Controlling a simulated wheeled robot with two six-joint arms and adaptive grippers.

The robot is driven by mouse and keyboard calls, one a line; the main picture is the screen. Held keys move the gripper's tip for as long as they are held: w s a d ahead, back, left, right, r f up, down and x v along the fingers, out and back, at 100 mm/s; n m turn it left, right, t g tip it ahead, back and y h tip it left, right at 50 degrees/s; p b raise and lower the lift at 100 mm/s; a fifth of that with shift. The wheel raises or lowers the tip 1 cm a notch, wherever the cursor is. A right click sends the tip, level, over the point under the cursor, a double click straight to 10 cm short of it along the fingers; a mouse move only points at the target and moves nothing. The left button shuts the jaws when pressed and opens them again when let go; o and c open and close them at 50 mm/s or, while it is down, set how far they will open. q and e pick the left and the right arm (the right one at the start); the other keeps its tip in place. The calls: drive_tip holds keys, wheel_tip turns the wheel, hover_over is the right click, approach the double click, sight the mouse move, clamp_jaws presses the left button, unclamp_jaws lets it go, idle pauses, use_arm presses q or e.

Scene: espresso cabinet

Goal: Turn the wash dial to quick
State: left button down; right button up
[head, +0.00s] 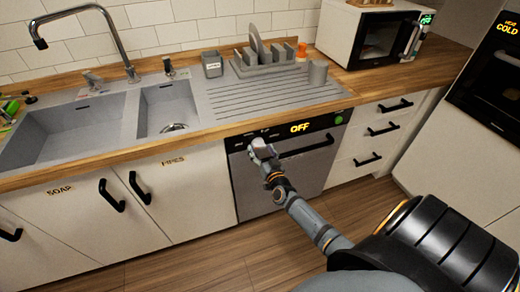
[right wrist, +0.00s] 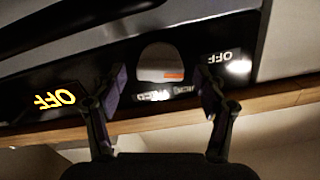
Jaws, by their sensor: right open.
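The dishwasher (head: 300,168) stands under the counter, its front panel lit with a yellow "OFF" display (head: 300,127). My right gripper (head: 259,147) is at the left part of that panel and hides the dial in the head view. In the right wrist view, which is upside down, the grey dial (right wrist: 161,63) has an orange mark near its edge. My right gripper (right wrist: 161,88) is open, with one finger on each side of the dial; I cannot tell whether they touch it. Small white labels sit around the dial, one reading "OFF" (right wrist: 220,57). My left gripper is not in view.
The dishwasher handle (head: 308,148) runs to the right of my right gripper. The wooden counter edge (head: 215,139) is just above the panel. A sink (head: 75,130), a dish rack (head: 265,62) and a microwave (head: 375,40) are above. The floor in front is clear.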

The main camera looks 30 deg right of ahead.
drive_tip(key=shift+x, duration=0.8)
drive_tip(key=c, duration=1.2)
drive_tip(key=shift+o, duration=0.2)
drive_tip(key=shift+m, duration=0.3)
drive_tip(key=m, duration=0.3)
drive_tip(key=shift+m, duration=0.3)
drive_tip(key=m, duration=0.5)
drive_tip(key=shift+s+b, duration=0.1)
drive_tip(key=shift+b, duration=0.3)
drive_tip(key=shift+m, duration=0.3)
